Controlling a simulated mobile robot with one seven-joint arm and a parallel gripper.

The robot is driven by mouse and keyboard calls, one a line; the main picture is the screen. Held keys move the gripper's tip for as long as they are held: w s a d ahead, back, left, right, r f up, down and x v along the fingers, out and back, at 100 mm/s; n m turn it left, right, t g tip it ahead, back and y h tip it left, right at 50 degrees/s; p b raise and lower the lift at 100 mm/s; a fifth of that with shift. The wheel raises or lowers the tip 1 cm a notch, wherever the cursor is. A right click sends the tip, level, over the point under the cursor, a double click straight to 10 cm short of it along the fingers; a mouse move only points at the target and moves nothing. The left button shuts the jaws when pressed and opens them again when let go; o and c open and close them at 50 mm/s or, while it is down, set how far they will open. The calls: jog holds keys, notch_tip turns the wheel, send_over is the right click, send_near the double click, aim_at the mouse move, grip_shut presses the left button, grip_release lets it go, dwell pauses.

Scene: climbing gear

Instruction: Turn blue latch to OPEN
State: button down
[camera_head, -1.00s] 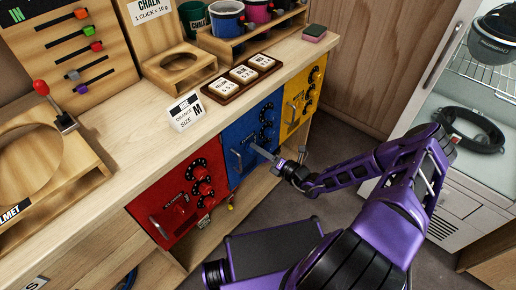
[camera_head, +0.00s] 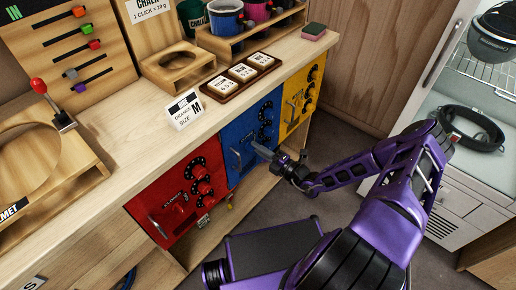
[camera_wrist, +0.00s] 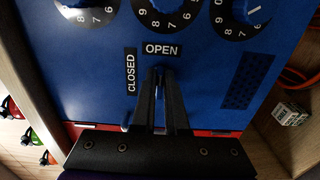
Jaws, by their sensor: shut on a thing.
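The blue door (camera_head: 238,132) is in the middle of the cabinet front in the head view. It fills the wrist view (camera_wrist: 95,60), with a CLOSED label (camera_wrist: 130,72) and an OPEN label (camera_wrist: 161,49). My gripper (camera_head: 258,149) reaches the door from the right. In the wrist view my gripper (camera_wrist: 159,75) is shut, its fingertips just below the OPEN label, on the blue latch (camera_wrist: 159,70). Only a sliver of the latch shows between the fingertips; its exact angle is hard to tell.
Black number dials (camera_wrist: 168,12) line the door above the labels. The red door (camera_head: 165,195) and yellow door (camera_head: 297,105) flank the blue one. Signs (camera_head: 185,110) and a tray of tiles (camera_head: 240,75) stand on the worktop. The floor between cabinet and my base is open.

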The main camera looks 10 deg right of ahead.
dwell(0.3)
jog(key=c, duration=0.9)
grip_release()
jog(key=shift+c, duration=0.2)
jog(key=shift+s+d, duration=0.1)
jog(key=v, duration=1.7)
jog(key=shift+p, duration=0.3)
